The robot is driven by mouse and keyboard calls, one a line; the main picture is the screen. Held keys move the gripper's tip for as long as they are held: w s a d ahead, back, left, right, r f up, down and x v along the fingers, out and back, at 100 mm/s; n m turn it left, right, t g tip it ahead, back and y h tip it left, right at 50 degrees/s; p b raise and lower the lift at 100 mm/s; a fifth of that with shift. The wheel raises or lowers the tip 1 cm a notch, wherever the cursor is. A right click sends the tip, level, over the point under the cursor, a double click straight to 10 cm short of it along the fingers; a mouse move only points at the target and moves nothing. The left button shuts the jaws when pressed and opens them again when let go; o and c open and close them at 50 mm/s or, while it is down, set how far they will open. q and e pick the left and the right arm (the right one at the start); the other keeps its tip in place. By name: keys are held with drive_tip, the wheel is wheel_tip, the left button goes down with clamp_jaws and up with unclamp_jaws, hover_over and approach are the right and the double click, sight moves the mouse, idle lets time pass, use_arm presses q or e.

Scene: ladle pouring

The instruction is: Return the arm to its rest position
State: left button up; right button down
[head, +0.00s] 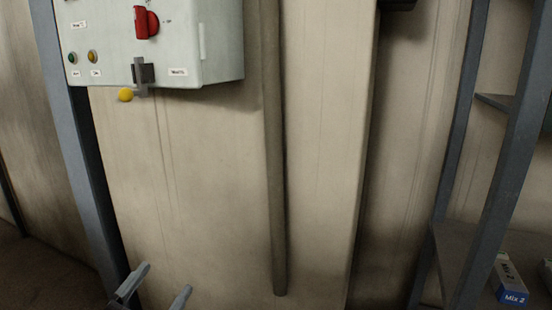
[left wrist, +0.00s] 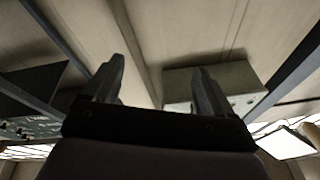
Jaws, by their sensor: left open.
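My left gripper (head: 157,290) shows at the bottom left of the head view, with its two fingertips apart and nothing between them. In the left wrist view the same gripper (left wrist: 164,84) has its two dark fingers spread and empty. It is below the control box and apart from it in the head view. The rest of the left arm is out of the head view. My right gripper is in neither view.
A pale control box (head: 160,45) with a red knob (head: 146,22) and a yellow-tipped lever (head: 126,95) hangs on the wall at upper left. A vertical pipe (head: 274,150) runs beside it. A shelf frame (head: 510,150) with a "Mix 2" box (head: 511,283) stands at right.

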use_arm(q)
drive_tip(key=s+f+n+g+y+p, duration=0.1)
drive_tip(key=s+f+g, duration=0.3)
drive_tip(key=s+f, duration=0.6)
drive_tip(key=s+f+n+g+y, duration=0.4)
drive_tip(key=s+f, duration=0.5)
drive_tip(key=f, duration=0.5)
drive_tip(key=shift+s+d+f+g+p, duration=0.2)
drive_tip(key=shift+s+f+g+p, duration=0.15)
drive_tip(key=shift+g, duration=0.35)
